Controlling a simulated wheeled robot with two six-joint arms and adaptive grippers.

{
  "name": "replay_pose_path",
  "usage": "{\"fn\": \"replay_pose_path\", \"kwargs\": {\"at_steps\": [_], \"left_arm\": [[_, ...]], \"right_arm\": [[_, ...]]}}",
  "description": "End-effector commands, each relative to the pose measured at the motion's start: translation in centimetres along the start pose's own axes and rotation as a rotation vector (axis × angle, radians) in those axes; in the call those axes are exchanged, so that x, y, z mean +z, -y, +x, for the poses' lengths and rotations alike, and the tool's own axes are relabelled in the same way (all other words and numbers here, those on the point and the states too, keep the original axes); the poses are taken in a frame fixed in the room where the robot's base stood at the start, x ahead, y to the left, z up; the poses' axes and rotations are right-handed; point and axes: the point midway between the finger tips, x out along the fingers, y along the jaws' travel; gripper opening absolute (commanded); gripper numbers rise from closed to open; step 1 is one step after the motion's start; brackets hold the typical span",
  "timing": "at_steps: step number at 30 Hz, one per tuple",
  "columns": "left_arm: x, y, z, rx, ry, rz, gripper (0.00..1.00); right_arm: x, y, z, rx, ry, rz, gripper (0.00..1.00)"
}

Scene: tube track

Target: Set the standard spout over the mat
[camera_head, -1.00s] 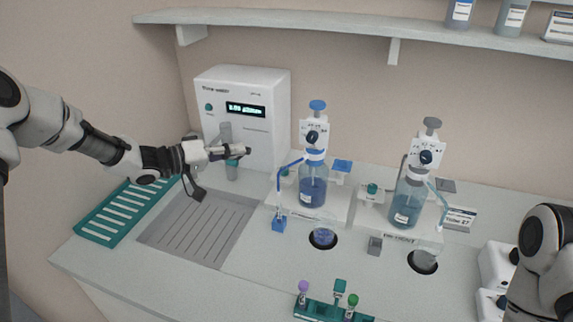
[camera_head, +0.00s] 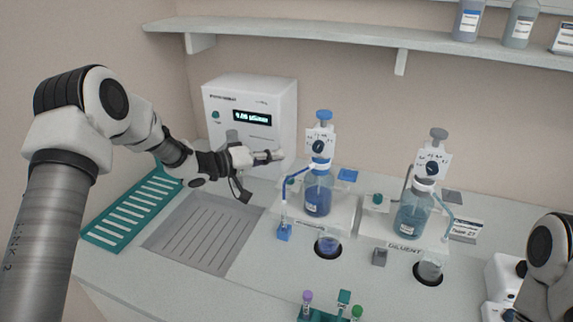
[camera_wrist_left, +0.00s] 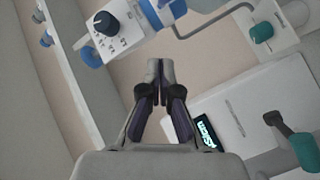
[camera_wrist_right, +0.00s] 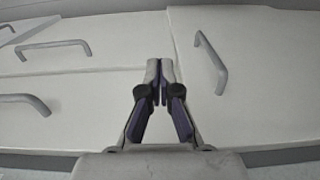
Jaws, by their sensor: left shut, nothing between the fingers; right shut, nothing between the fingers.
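The standard spout (camera_head: 285,197) is a thin blue tube that runs left from the collar of the blue-liquid bottle (camera_head: 318,194) and bends down towards a small blue block (camera_head: 284,232). The mat (camera_head: 203,233) is a grey grooved panel in the bench, left of the spout. My left gripper (camera_head: 280,155) is shut and empty, above and just left of the spout, in front of the white display unit. It also shows shut in the left wrist view (camera_wrist_left: 161,70). My right gripper (camera_wrist_right: 160,72) is shut and empty over white cabinet fronts; it is outside the head view.
A diluent bottle (camera_head: 413,215) stands to the right. A white unit with a lit display (camera_head: 250,120) stands behind. A teal slotted rack (camera_head: 132,215) lies left of the mat. Capped tubes (camera_head: 344,298) stand at the front. A shelf (camera_head: 330,33) runs above.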

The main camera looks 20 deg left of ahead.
Motion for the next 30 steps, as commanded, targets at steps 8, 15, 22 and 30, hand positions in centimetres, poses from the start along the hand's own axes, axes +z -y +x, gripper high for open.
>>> {"fn": "replay_pose_path", "kwargs": {"at_steps": [8, 15, 22, 30], "left_arm": [[3.3, -0.2, 1.9, 0.0, 0.002, -0.003, 0.0], [3.9, 0.0, 2.1, 0.0, 0.0, 0.0, 0.0], [3.9, 0.0, 2.0, -0.001, -0.002, -0.001, 0.0], [4.0, 0.0, 2.0, -0.025, -0.038, -0.007, 0.0]], "right_arm": [[0.0, 0.0, -1.9, 0.0, 0.0, 0.0, 0.0], [0.0, 0.0, -1.9, 0.0, 0.0, 0.0, 0.0], [0.0, 0.0, -1.8, 0.0, 0.0, 0.0, 0.0], [0.0, 0.0, -1.5, 0.0, 0.0, 0.0, 0.0]]}}
